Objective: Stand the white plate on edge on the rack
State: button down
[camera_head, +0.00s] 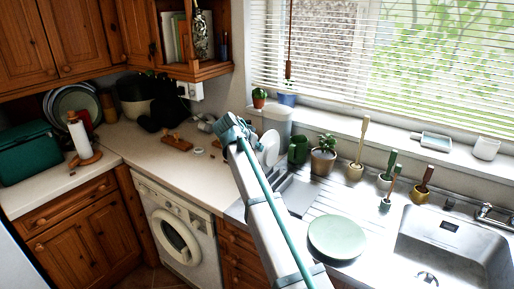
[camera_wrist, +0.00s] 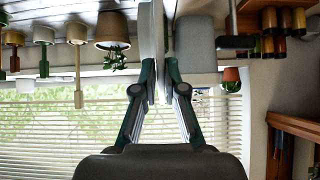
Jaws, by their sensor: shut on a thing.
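The white plate (camera_head: 270,148) is held on edge by my gripper (camera_head: 234,130), above the back of the counter near the sink drainer. In the wrist view, which is upside down, the plate (camera_wrist: 150,35) shows nearly edge-on between the two fingers of my gripper (camera_wrist: 161,82), which are shut on it. A grey rack-like piece (camera_head: 292,193) sits on the left end of the drainer, below and right of the gripper, partly hidden by my arm. Whether the plate's lower edge touches anything is hidden.
A pale green plate (camera_head: 337,237) lies flat on the drainer beside the sink (camera_head: 455,245). A green mug (camera_head: 299,149), a potted plant (camera_head: 323,160) and brush pots stand close to the right. A grey canister (camera_head: 277,118) stands behind. A wooden block (camera_head: 176,143) lies left.

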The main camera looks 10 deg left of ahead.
jog(key=shift+f+b, duration=1.4)
jog(key=shift+f, duration=0.8)
jog(key=shift+f, duration=0.3)
jog(key=c, duration=1.2)
grip_release()
jog(key=v, duration=1.2)
